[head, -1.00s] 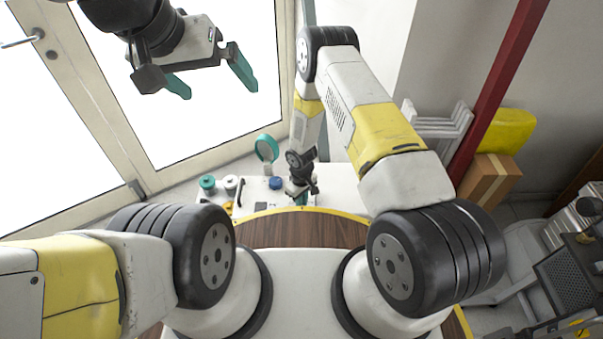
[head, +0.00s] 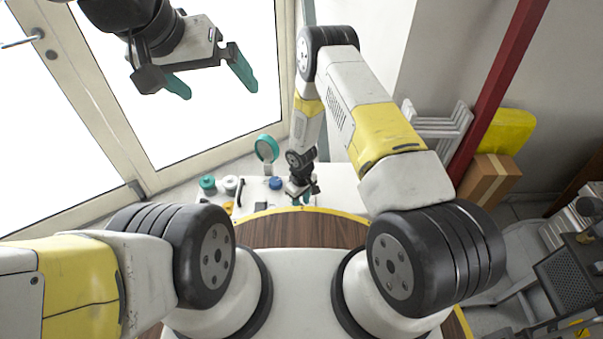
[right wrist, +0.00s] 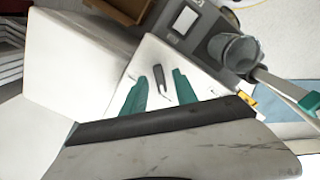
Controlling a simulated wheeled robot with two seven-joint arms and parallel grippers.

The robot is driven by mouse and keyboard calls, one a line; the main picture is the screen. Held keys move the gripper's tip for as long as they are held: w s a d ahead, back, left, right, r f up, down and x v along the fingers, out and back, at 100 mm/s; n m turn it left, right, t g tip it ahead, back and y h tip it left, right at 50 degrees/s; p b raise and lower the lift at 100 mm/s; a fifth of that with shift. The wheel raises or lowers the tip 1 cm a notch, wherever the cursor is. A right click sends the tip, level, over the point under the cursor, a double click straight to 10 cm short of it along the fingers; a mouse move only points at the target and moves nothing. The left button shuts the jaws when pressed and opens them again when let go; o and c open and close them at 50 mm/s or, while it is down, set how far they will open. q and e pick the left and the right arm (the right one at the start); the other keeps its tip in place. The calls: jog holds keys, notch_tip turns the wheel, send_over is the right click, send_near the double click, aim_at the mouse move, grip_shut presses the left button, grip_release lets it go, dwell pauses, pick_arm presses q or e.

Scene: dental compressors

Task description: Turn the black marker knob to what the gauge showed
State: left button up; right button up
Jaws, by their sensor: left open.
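A small dark, narrow piece (right wrist: 159,78) stands out on a white surface in the right wrist view; it may be the black marker knob, but I cannot be sure. My right gripper (right wrist: 158,82) has its two teal fingers apart, one on each side of this piece; I cannot tell whether they touch it. In the head view, my right gripper (head: 303,198) is low over the white table and small. My left gripper (head: 212,82) is open and empty, high at the upper left before the bright glass door. I cannot make out a gauge face.
The white table (head: 340,187) carries a teal-rimmed round stand (head: 266,150), a teal roll (head: 207,183), a white roll (head: 231,183) and a blue round piece (head: 275,183). A grey device with a cylinder (right wrist: 235,48) is close to the right fingers. A cardboard box (head: 491,176) stands at right.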

notch_tip(320, 180, up, 8)
jog(key=shift+f, duration=0.15)
dwell(0.6)
jog(key=w+d+r+m+t, duration=0.15)
jog(key=d+r, duration=0.25)
jog(key=r, duration=1.3)
jog(key=d+r+m+t, duration=0.25)
jog(key=d+r, duration=0.25)
jog(key=r, duration=1.1)
jog(key=s+d+r+m+t+y, duration=0.1)
jog(key=s+d+r+m, duration=0.1)
jog(key=s+r, duration=0.7)
jog(key=s+d+r+m+t+y, duration=0.1)
jog(key=s+d+r+m, duration=0.1)
jog(key=s+r, duration=0.7)
jog(key=s+d, duration=0.1)
jog(key=s, duration=0.2)
jog(key=shift+d+r+m, duration=0.15)
jog(key=shift+d+m, duration=0.1)
jog(key=shift+m, duration=0.05)
